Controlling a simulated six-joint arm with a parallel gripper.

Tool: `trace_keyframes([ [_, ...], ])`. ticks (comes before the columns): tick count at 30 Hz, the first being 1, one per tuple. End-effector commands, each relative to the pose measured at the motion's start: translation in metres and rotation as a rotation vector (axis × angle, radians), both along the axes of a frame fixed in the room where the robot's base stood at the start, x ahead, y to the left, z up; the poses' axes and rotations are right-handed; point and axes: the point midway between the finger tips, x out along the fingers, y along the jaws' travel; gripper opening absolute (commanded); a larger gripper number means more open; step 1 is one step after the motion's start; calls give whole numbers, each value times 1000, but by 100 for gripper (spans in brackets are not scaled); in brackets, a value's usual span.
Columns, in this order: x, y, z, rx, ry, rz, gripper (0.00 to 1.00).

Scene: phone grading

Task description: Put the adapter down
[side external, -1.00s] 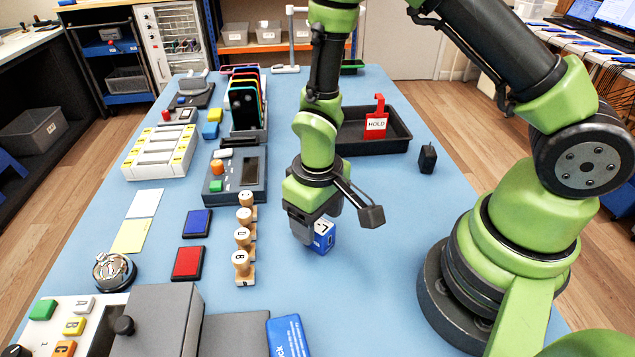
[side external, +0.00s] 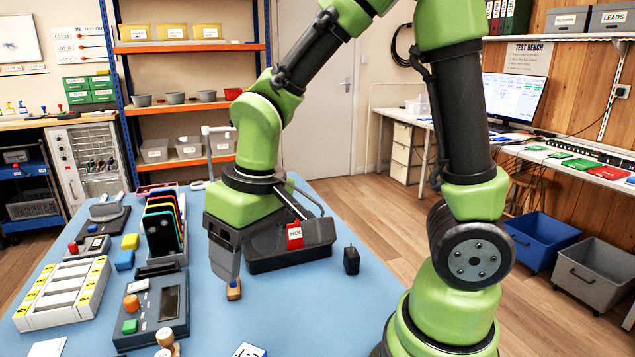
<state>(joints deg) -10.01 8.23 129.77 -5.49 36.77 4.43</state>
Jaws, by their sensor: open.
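A small black block with a thin stub on top, which looks like the adapter (side external: 351,261), stands on the blue table right of the black tray (side external: 290,262). It is apart from my gripper. My gripper (side external: 227,270) points down left of the tray, with its jaws open. A small wooden-looking piece (side external: 234,290) shows right at its fingertips; I cannot tell whether they touch it. The red HOLD tag (side external: 295,236) stands at the tray and is partly covered by my gripper.
A phone rack (side external: 163,230), a grey device with buttons (side external: 150,312) and a white slotted tray (side external: 62,292) stand at the left. A stamp (side external: 166,340) and a blue-and-white box (side external: 249,350) are at the front edge of view. The table around the adapter is clear.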

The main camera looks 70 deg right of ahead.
Motion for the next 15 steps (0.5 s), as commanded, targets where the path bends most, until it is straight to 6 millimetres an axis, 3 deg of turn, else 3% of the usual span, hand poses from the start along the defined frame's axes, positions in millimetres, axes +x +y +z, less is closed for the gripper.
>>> trace_keyframes([
  [1,-7,-5,21,23,-57,-32,63],
  [6,-40,-16,70,97,-211,-126,63],
  [10,-67,-20,92,146,-315,-176,63],
  [15,-90,-21,104,188,-401,-211,63],
])
